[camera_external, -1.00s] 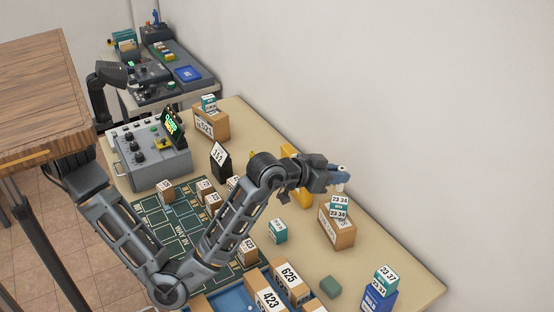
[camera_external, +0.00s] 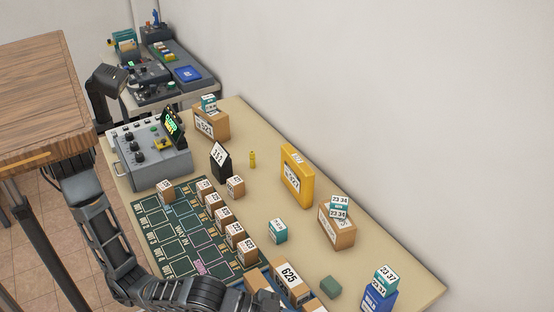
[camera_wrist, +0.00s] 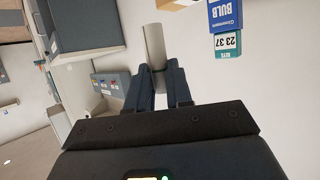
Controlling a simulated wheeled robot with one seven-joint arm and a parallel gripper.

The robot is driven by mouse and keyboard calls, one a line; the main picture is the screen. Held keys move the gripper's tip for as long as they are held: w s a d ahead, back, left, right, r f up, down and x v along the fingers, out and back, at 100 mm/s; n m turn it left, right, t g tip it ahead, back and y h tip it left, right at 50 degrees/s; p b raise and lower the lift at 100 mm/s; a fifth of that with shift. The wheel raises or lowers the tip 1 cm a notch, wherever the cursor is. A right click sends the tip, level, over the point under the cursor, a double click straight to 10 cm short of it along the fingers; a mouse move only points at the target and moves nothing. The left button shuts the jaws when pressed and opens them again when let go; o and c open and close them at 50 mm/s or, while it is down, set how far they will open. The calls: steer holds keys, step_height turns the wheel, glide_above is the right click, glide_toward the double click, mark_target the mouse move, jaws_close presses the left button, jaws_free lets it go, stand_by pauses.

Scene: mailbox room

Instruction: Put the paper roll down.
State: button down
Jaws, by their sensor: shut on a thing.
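The paper roll (camera_wrist: 155,42) is a plain whitish-grey cylinder in the wrist view. My gripper (camera_wrist: 160,72) is shut on it near one end, and the rest of the roll sticks out beyond the fingertips. The roll hangs clear in the picture, with no surface seen touching it. In the external view my arm runs along the bottom edge, and my gripper and the roll are out of that frame.
Near the roll in the wrist view are a blue BULB box (camera_wrist: 226,14) and a teal box (camera_wrist: 227,44). A grey cabinet (camera_wrist: 85,28) lies left. In the external view the table holds a yellow box (camera_external: 297,176), a green mat (camera_external: 172,222) with several cartons, and a control box (camera_external: 150,158).

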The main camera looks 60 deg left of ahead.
steer(key=s+d, duration=0.4)
steer(key=d, duration=0.1)
steer(key=shift+s+f, duration=0.15)
steer(key=w+a+r+n+t+y+p, duration=0.1)
steer(key=w+a+r+n+y+p, duration=0.1)
steer(key=w+a+p, duration=0.55)
steer(key=w+a+r+n+t+y+p, duration=0.1)
steer(key=w+a+r+p, duration=0.3)
steer(key=a, duration=0.6)
steer(key=shift+n+y, duration=0.3)
steer(key=shift+w+a+f+b, duration=1.2)
steer(key=shift+w+f, duration=0.5)
steer(key=shift+f, duration=0.5)
steer(key=shift+w+a+f+b, duration=1.25)
steer(key=shift+w+f, duration=0.4)
steer(key=shift+f, duration=0.5)
steer(key=shift+w+a+f+b, duration=1.2)
steer(key=shift+w+f, duration=0.5)
steer(key=shift+f, duration=0.5)
steer(key=shift+f+b, duration=0.3)
steer(key=shift+f, duration=0.1)
steer(key=shift+f, duration=0.25)
